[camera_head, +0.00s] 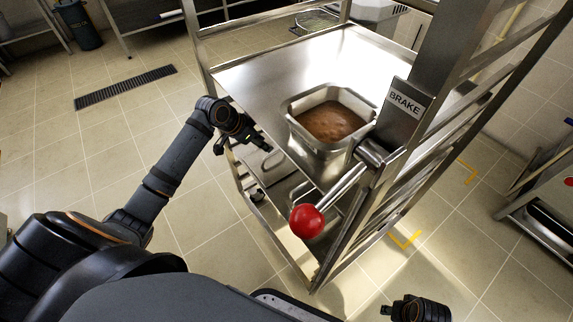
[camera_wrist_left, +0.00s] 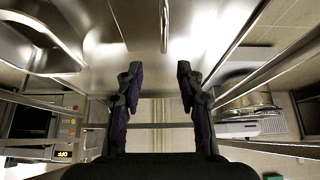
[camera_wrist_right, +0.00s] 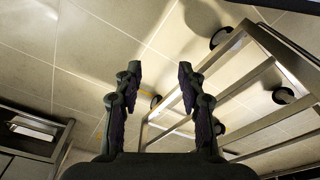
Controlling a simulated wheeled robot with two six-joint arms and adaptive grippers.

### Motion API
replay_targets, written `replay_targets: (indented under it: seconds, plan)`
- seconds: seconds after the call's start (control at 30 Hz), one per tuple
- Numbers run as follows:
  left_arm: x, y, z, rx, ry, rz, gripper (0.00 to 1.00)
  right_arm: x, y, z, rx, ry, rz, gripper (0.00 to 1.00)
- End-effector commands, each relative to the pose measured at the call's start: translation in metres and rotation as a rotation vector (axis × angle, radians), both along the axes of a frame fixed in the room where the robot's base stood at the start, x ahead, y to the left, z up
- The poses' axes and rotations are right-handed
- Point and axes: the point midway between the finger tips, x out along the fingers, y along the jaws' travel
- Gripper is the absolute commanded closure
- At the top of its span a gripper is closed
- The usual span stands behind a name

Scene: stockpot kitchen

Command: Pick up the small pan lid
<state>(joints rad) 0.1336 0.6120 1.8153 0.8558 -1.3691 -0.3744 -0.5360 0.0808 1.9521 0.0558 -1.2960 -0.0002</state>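I cannot make out a small pan lid for certain. A thin metal bar like a handle (camera_wrist_left: 164,25) shows ahead of my left fingers in the left wrist view, against a shiny steel surface; it may belong to the lid. My left gripper (camera_head: 258,142) is at the near left edge of the rack's upper shelf, left of the deep steel pan. In the left wrist view its fingers (camera_wrist_left: 160,75) are apart with nothing between them. My right gripper (camera_wrist_right: 157,75) is open and empty over the floor, with the rack's casters ahead of it.
A steel rack shelf (camera_head: 250,80) carries a deep pan (camera_head: 318,147) of brown food (camera_head: 332,121). A brake lever with a red knob (camera_head: 307,221) juts out at the front, beside the BRAKE plate (camera_head: 404,103). Tiled floor at left is open around a drain grate (camera_head: 125,87).

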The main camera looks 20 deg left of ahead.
Motion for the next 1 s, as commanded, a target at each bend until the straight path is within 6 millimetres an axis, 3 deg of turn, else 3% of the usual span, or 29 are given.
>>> replay_targets:
  seconds: [0.13, 0.33, 0.5, 0.63, 0.8, 1.0]
  plan:
    - [0.004, -0.003, -0.009, -0.004, 0.001, 0.002, 0.63, 0.001, 0.002, 0.010, 0.004, -0.002, 0.002, 0.60]
    - [0.019, -0.011, -0.037, -0.004, 0.001, 0.004, 0.63, -0.003, 0.010, 0.046, 0.018, 0.003, 0.012, 0.60]
    - [0.024, -0.013, -0.045, -0.002, 0.001, 0.003, 0.63, -0.006, 0.012, 0.061, 0.022, 0.007, 0.017, 0.60]
    - [0.025, -0.013, -0.052, -0.001, 0.003, 0.004, 0.63, -0.006, 0.013, 0.058, 0.025, 0.001, 0.017, 0.60]
    - [0.033, -0.012, -0.084, -0.003, 0.003, 0.005, 0.63, -0.003, 0.020, 0.042, 0.052, -0.062, 0.023, 0.60]
    - [0.042, -0.018, -0.095, -0.001, 0.002, 0.003, 0.63, 0.001, 0.024, 0.036, 0.068, -0.107, 0.024, 0.60]
